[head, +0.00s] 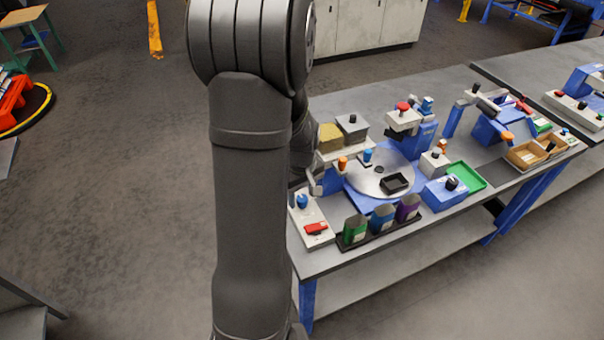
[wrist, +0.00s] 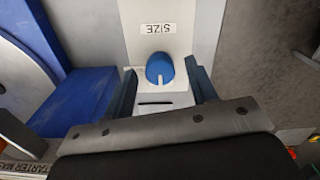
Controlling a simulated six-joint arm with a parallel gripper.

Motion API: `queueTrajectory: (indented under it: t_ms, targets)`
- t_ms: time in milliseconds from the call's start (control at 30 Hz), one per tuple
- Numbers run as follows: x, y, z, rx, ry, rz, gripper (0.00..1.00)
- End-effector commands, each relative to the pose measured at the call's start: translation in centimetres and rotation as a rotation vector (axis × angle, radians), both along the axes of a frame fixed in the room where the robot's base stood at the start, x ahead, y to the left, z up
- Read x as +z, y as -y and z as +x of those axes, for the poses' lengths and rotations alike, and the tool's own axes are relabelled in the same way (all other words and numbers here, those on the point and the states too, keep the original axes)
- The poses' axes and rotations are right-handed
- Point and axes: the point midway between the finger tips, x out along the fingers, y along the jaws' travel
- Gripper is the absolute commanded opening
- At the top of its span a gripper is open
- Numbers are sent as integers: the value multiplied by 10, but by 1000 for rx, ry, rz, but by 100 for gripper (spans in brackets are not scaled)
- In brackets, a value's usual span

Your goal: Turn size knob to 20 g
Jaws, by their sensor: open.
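The size knob (wrist: 160,70) is a round blue knob with a white pointer line, on a white panel (wrist: 152,48) marked SIZE. The label reads upside down in the wrist view. The pointer is directed toward the picture bottom, away from the label. I cannot read any gram marks. My gripper (wrist: 163,82) is open, with one dark blue finger on each side of the knob in the picture. No contact shows, and their height above it is unclear. In the head view my arm hides the gripper, and I cannot tell for sure which blue knob is this one.
A blue block (wrist: 82,98) lies left of the panel in the wrist view. In the head view the bench holds a round grey turntable (head: 405,165), a green tray (head: 472,176), several colored cups and a red switch (head: 316,228).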

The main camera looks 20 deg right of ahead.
Motion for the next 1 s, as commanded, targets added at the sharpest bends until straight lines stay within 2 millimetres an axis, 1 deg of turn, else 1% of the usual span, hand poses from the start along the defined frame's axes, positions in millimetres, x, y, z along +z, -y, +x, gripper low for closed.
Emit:
queueTrajectory:
  t_ms: [167,500,600,700,800,1000]
  targets:
    - [30,1,1,0,5,-3,52]
    - [111,1,1,0,6,-5,52]
    - [132,0,1,0,6,-4,52]
    - [148,0,1,1,4,-2,52]
    - [159,0,0,1,2,-2,52]
    - [167,0,0,1,0,-1,52]
